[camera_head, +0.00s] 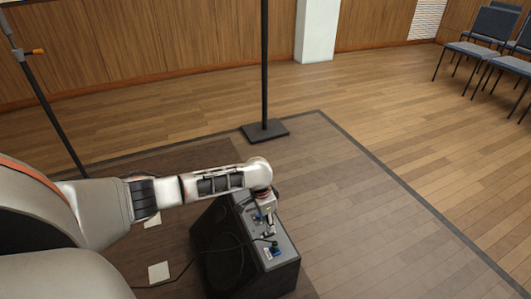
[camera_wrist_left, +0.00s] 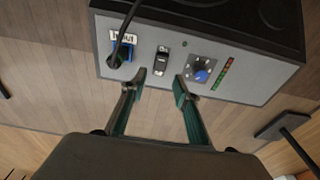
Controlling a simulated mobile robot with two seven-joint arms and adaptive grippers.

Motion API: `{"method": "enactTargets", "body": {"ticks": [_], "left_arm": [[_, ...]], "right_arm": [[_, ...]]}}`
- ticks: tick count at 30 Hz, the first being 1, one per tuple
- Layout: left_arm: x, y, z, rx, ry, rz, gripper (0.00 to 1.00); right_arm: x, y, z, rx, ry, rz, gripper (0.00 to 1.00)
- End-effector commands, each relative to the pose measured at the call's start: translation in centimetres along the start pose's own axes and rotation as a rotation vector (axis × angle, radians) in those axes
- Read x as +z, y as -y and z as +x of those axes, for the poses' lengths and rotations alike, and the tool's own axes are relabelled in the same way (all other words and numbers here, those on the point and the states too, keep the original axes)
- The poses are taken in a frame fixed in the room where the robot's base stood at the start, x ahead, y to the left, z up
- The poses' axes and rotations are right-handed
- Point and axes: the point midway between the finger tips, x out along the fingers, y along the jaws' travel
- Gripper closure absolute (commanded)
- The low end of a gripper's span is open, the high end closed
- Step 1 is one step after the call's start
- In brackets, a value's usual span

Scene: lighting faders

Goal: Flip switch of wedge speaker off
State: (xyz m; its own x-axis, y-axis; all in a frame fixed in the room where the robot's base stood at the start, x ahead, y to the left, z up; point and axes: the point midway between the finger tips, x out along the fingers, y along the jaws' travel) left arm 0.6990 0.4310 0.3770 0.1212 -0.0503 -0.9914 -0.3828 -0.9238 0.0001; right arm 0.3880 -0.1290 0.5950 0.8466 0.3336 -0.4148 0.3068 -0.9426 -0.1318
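The wedge speaker (camera_head: 222,250) is a dark box on the floor with a grey control panel; it also shows in the left wrist view (camera_wrist_left: 275,55). Its black rocker switch (camera_wrist_left: 161,63), with a small label that seems to read "On", sits mid-panel; I cannot tell its position. My left gripper (camera_wrist_left: 159,84) has its fingers apart and empty, tips close to the panel, one on each side of the switch's lower end. Contact cannot be told. In the head view the left gripper (camera_head: 267,228) is over the panel, partly hiding it. My right gripper is not in view.
Beside the switch are a blue knob (camera_wrist_left: 201,76), a coloured level strip (camera_wrist_left: 227,73) and an input socket (camera_wrist_left: 118,58) with a plugged black cable. A stand base (camera_head: 265,130) is behind the speaker. Chairs (camera_head: 490,50) stand far right; floor right of the speaker is clear.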

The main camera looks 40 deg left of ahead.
Motion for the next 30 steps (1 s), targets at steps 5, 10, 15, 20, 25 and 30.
{"method": "enactTargets", "body": {"ticks": [5,10,15,20,25,30], "left_arm": [[0.0,0.1,-3.6,-0.002,-0.001,0.002,0.69],[0.1,0.1,-5.8,-0.002,0.000,0.000,0.69],[0.1,0.0,-6.7,0.000,0.001,0.000,0.69],[0.1,0.0,-6.8,0.000,0.002,-0.001,0.69],[0.1,0.0,-6.8,0.000,0.001,-0.001,0.69],[0.1,0.0,-6.8,0.000,0.001,0.000,0.69]], "right_arm": [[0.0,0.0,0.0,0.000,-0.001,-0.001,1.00],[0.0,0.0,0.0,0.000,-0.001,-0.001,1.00],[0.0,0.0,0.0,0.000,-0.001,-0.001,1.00],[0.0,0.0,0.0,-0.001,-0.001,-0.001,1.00],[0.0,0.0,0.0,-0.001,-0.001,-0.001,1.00],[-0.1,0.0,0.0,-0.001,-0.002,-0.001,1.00]]}}
